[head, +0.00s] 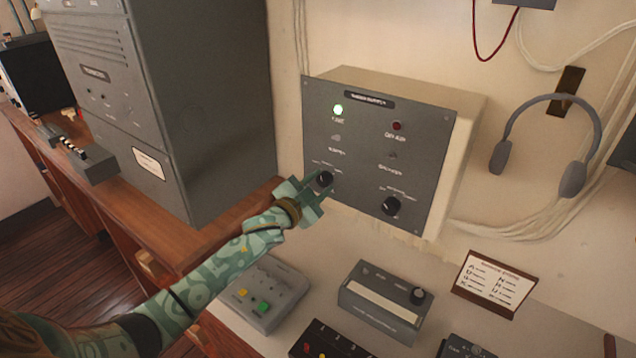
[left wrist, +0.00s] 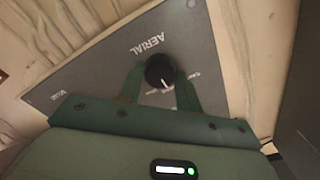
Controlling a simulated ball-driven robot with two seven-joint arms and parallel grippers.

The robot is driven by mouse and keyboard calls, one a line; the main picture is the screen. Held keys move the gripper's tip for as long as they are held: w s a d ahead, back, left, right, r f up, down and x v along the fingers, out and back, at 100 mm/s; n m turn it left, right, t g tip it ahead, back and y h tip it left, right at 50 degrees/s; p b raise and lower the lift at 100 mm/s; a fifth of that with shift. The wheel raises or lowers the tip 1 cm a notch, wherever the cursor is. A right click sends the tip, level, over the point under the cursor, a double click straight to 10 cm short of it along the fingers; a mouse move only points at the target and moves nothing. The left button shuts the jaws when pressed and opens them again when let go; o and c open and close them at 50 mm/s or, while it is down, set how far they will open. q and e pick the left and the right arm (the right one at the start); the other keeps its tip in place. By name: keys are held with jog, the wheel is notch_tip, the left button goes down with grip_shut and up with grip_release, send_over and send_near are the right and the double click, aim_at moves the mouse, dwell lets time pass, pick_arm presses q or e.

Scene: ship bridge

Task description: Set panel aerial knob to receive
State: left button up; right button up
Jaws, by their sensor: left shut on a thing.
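The knob's white mark points down and slightly right in that view. The small position lettering is too blurred to read. My right gripper is out of view.
A second black knob (head: 391,206) is at the panel's lower right. A tall grey cabinet (head: 190,90) stands close left of my arm. Below are a button box (head: 262,290), a grey unit (head: 385,300) and a card (head: 495,284). Headphones (head: 545,100) hang at right.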

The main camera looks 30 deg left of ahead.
pick_arm(q)
jog(key=shift+m, duration=0.5)
jog(key=o, duration=1)
jog(key=s+a+p, duration=0.1)
jog(key=s+a, duration=0.1)
jog(key=s, duration=1.4)
jog(key=shift+s+a+f, duration=0.1)
jog(key=shift+s, duration=0.05)
